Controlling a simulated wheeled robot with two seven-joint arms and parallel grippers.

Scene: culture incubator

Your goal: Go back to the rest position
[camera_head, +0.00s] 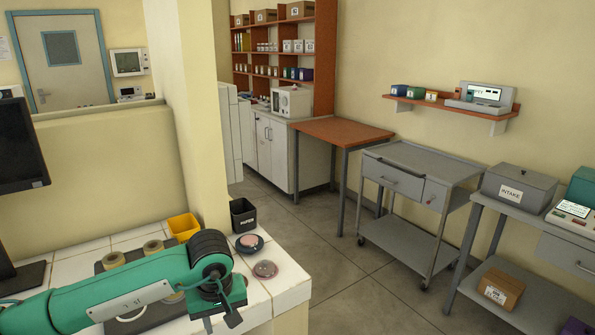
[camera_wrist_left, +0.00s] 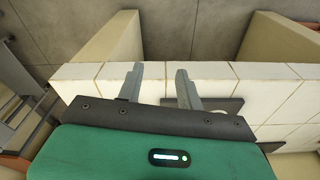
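My left arm reaches in from the left in the head view, over the white tiled counter (camera_head: 290,283). Its gripper (camera_head: 228,312) points downward near the counter's front right corner and is partly hidden by the dark wrist. In the left wrist view the two fingers of the left gripper (camera_wrist_left: 160,82) stand apart with nothing between them. The tiled counter (camera_wrist_left: 210,72) and its edge lie beyond the fingers. My right gripper is in neither view.
Two round dishes, one dark (camera_head: 249,243) and one pinkish (camera_head: 265,269), lie on the counter near the wrist. A yellow bin (camera_head: 184,226) and black bin (camera_head: 243,215) stand behind. A monitor (camera_head: 20,145) is at left. Open floor (camera_head: 350,285) separates the counter from a grey cart (camera_head: 405,235).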

